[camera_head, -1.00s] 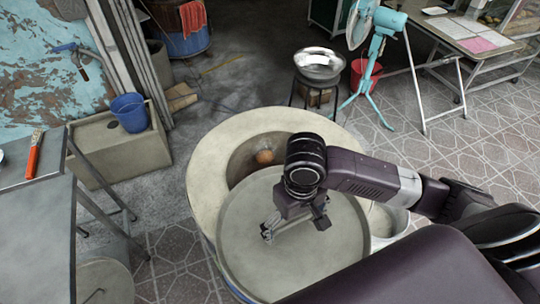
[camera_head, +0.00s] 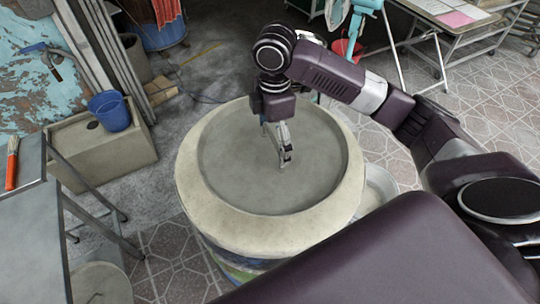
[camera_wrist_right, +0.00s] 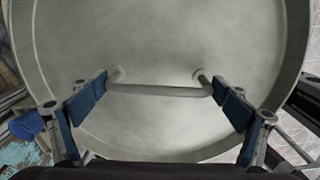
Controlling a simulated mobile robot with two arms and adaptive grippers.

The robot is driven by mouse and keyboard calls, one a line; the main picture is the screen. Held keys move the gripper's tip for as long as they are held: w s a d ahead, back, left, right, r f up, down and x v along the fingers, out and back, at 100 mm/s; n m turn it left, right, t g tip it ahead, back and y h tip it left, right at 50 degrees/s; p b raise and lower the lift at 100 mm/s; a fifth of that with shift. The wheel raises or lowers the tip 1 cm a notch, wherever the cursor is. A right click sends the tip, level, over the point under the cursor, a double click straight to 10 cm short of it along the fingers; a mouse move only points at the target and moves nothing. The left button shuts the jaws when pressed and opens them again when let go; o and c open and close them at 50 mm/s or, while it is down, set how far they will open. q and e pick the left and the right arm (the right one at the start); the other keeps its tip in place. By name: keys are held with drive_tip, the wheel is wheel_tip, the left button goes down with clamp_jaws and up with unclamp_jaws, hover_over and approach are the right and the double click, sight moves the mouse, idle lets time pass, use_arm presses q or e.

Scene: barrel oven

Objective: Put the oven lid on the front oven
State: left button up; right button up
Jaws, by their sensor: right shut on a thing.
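The front oven (camera_head: 192,190) is a round barrel with a thick cream rim, in the middle of the head view. The grey round oven lid (camera_head: 245,180) lies within the rim and covers the opening; I cannot tell whether it is fully seated. My right gripper (camera_head: 279,148) is over the lid, shut on its handle. In the right wrist view the bar handle (camera_wrist_right: 160,91) runs between the two blue finger pads of the gripper, with the lid (camera_wrist_right: 160,40) behind it. My left gripper is not in view.
A grey metal table (camera_head: 25,230) with a red-handled brush (camera_head: 12,163) is at the left. A blue bucket (camera_head: 108,110) stands on a concrete basin (camera_head: 125,150). A silver bowl (camera_head: 378,190) is close to the oven's right side.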

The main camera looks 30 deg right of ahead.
drive_tip(key=w+d+r+n, duration=0.2)
drive_tip(key=w+r+n, duration=0.4)
drive_tip(key=r+n, duration=0.25)
wheel_tip(320, 180, down, 20)
drive_tip(key=n+p, duration=0.1)
drive_tip(key=p, duration=0.2)
drive_tip(key=shift+r, duration=0.25)
drive_tip(key=shift+d+n, duration=0.1)
drive_tip(key=shift+n, duration=0.15)
drive_tip(key=o, duration=1.5)
drive_tip(key=shift+f, duration=0.1)
wheel_tip(320, 180, up, 12)
drive_tip(key=b, duration=0.2)
drive_tip(key=shift+b, duration=0.3)
